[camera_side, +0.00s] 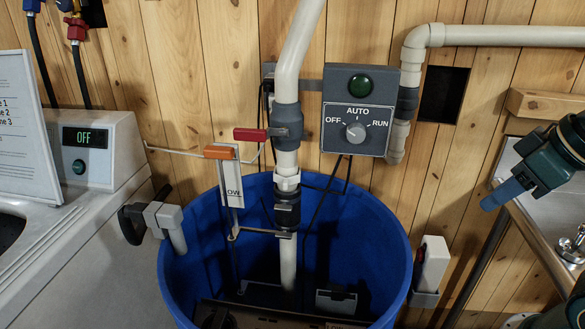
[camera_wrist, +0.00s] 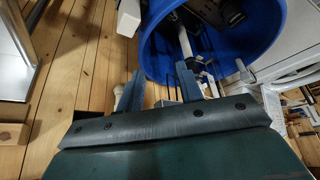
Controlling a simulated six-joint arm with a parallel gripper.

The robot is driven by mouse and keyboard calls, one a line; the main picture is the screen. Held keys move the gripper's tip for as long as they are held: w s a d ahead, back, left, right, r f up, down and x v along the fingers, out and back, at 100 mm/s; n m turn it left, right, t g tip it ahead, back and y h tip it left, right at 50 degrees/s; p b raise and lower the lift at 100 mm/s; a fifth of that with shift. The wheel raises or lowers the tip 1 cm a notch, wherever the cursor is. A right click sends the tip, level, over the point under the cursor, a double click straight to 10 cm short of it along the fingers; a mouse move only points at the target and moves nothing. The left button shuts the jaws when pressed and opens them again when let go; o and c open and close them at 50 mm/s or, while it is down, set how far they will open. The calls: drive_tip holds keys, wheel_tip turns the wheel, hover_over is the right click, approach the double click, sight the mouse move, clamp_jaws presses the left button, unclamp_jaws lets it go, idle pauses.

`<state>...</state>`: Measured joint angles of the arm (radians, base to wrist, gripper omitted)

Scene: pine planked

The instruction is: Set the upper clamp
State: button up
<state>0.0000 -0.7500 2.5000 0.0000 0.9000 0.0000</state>
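A white pipe runs down into a blue barrel (camera_side: 182,262). A dark grey collar (camera_side: 287,127) wraps the pipe above the rim, with a red lever (camera_side: 250,134) pointing left from it. Lower is a white fitting (camera_side: 287,183) and a black coupling (camera_side: 287,210). An orange lever (camera_side: 218,152) sits left of the pipe on a white tag. I cannot tell for sure which part is the upper clamp. My gripper (camera_side: 492,202) is at the right, well apart from the pipe. In the wrist view its two fingers (camera_wrist: 158,78) are spread, with nothing between them.
A grey control box (camera_side: 358,114) with a knob and green lamp is right of the pipe. A white machine (camera_side: 92,150) reading OFF stands left. A sink (camera_side: 562,205) is at the right. A white block (camera_side: 432,262) is mounted right of the barrel.

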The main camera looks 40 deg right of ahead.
drive_tip(key=shift+c, duration=0.3)
drive_tip(key=shift+w+r, duration=0.1)
drive_tip(key=c, duration=0.7)
drive_tip(key=shift+w+r, duration=0.15)
drive_tip(key=shift+w, duration=0.1)
clamp_jaws()
drive_tip(key=w+a+r+m+g+h, duration=0.1)
drive_tip(key=w+a+r+m, duration=0.1)
drive_tip(key=w, duration=0.7)
drive_tip(key=w+a+r+m+g, duration=0.1)
drive_tip(key=w+a+m, duration=0.15)
drive_tip(key=w, duration=0.65)
drive_tip(key=w+a+f+m+g+h, duration=0.1)
drive_tip(key=w+a+f+m, duration=0.3)
drive_tip(key=w+a+f, duration=0.6)
drive_tip(key=w+a, duration=0.2)
drive_tip(key=w, duration=0.2)
drive_tip(key=shift+a, duration=0.15)
